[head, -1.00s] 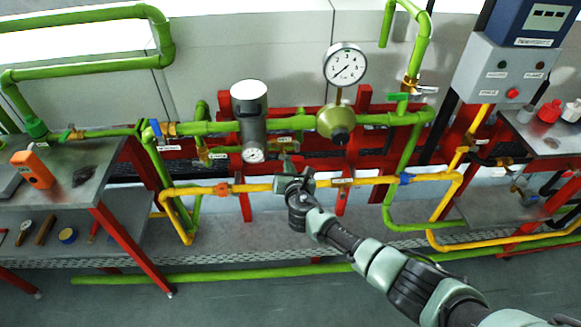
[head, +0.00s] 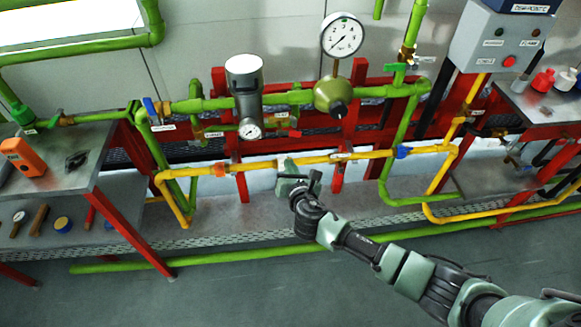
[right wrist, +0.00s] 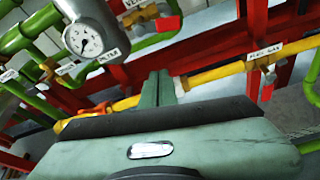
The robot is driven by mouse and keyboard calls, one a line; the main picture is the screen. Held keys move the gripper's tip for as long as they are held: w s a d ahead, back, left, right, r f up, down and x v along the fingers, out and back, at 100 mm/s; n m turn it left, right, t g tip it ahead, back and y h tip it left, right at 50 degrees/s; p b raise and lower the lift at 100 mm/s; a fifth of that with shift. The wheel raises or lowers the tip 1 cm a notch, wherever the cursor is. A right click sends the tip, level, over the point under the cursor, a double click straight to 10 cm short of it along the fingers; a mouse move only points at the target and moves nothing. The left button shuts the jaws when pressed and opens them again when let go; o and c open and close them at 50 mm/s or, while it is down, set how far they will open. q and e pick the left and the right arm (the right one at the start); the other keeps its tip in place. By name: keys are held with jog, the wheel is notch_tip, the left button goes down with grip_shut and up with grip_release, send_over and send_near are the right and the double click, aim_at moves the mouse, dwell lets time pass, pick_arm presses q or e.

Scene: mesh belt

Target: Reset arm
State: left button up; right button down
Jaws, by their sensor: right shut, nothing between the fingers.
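My right arm comes in from the lower right of the head view. Its gripper (head: 287,165) is in front of the yellow pipe (head: 370,155), and its fingers overlap the pipe in the picture. Whether they touch the pipe I cannot tell. In the right wrist view the two grey-green fingers (right wrist: 158,88) are together with nothing between them, and the yellow pipe (right wrist: 222,72) runs behind them. My left gripper is not in view.
Green pipes (head: 190,106), a grey cylinder (head: 246,85) and a round gauge (head: 342,37) stand behind the gripper. A grey control box (head: 497,45) is at upper right. Metal tables stand left (head: 55,165) and right (head: 535,108). The floor (head: 260,290) in front looks clear.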

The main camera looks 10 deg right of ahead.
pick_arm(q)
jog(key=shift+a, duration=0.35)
pick_arm(e)
jog(key=shift+s+r, duration=0.2)
jog(key=shift+s, duration=0.45)
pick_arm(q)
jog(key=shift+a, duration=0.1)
pick_arm(e)
jog(key=shift+a, duration=0.1)
